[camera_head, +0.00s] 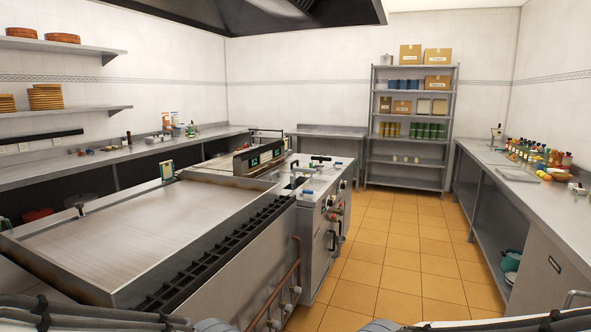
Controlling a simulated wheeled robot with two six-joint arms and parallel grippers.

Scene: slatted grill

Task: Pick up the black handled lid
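A small black handle (321,158) shows on top of the steel cooking unit past the griddle, and it may belong to the black handled lid. The lid's own edge is too small to tell from the counter top. Parts of my two arms show along the bottom edge of the view, on the left and on the right. Neither gripper's fingertips can be seen.
A wide steel griddle (150,225) with a dark slatted strip (215,255) fills the left foreground. The orange tiled floor (400,255) is clear between it and the right counter (520,192). A shelf rack (412,120) stands at the back.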

